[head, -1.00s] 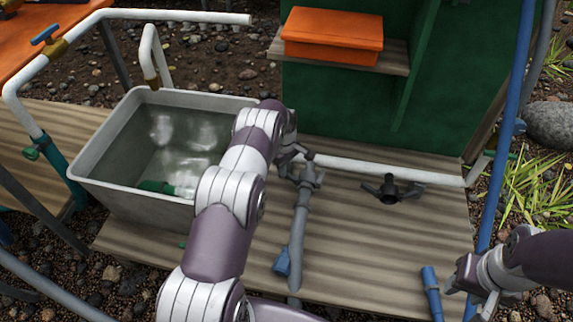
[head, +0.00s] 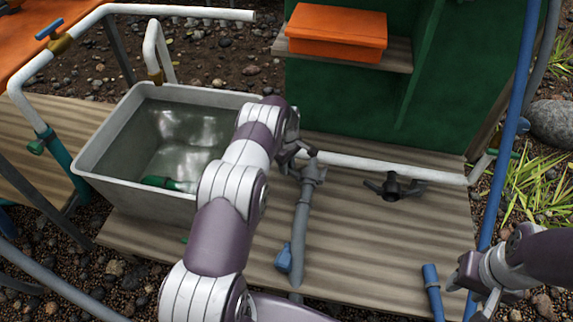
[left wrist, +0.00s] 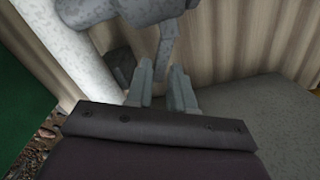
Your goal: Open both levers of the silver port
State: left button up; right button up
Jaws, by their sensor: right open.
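The silver port (head: 313,173) is a grey coupling with levers at the top of a grey pipe, lying on the corrugated board right of the tub. My left gripper (head: 297,157) is at its left side, partly hidden by my own wrist. In the left wrist view my left fingers (left wrist: 162,88) are apart, and a grey lever (left wrist: 166,48) of the port hangs just beyond the gap between them. I cannot tell whether they touch it. The second lever is hard to make out. My right gripper (head: 473,284) is open and empty at the lower right, away from the port.
A black port with two levers (head: 391,188) sits to the right on the board. A white pipe (head: 390,170) runs behind both. A grey tub (head: 97,160) with water stands left. A blue-ended hose (head: 432,285) lies near my right gripper, and a blue pole (head: 499,170) stands at right.

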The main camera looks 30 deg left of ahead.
pick_arm(q)
notch_tip(320, 180, up, 13)
jog(key=p, duration=0.5)
jog(key=shift+f, duration=0.2)
